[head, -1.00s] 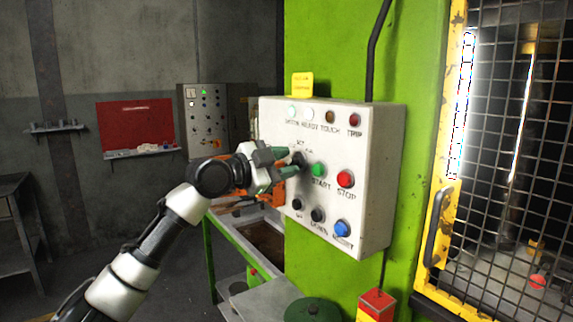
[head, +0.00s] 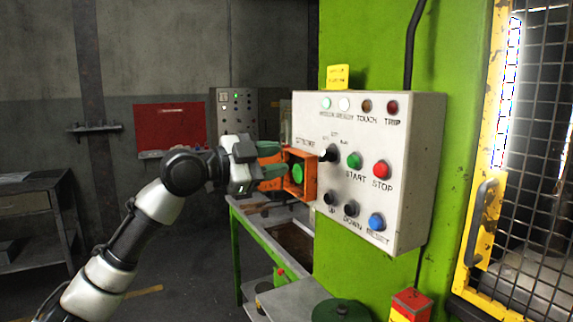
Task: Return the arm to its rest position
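My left arm reaches in from the lower left. Its gripper (head: 272,166) has green fingertips spread apart, with an orange part showing between them, and it looks empty. It is to the left of the white control panel (head: 410,210) and apart from the black selector knob (head: 329,153). The panel also has a green start button (head: 354,160), a red stop button (head: 381,169) and a blue reset button (head: 376,221). My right gripper is not in view.
An orange box with a green round part (head: 298,173) is just behind the gripper. A green-framed table (head: 237,250) stands below. A yellow-framed mesh guard (head: 485,200) is at the right. A dark bench (head: 40,205) is at the left; the floor between is mostly clear.

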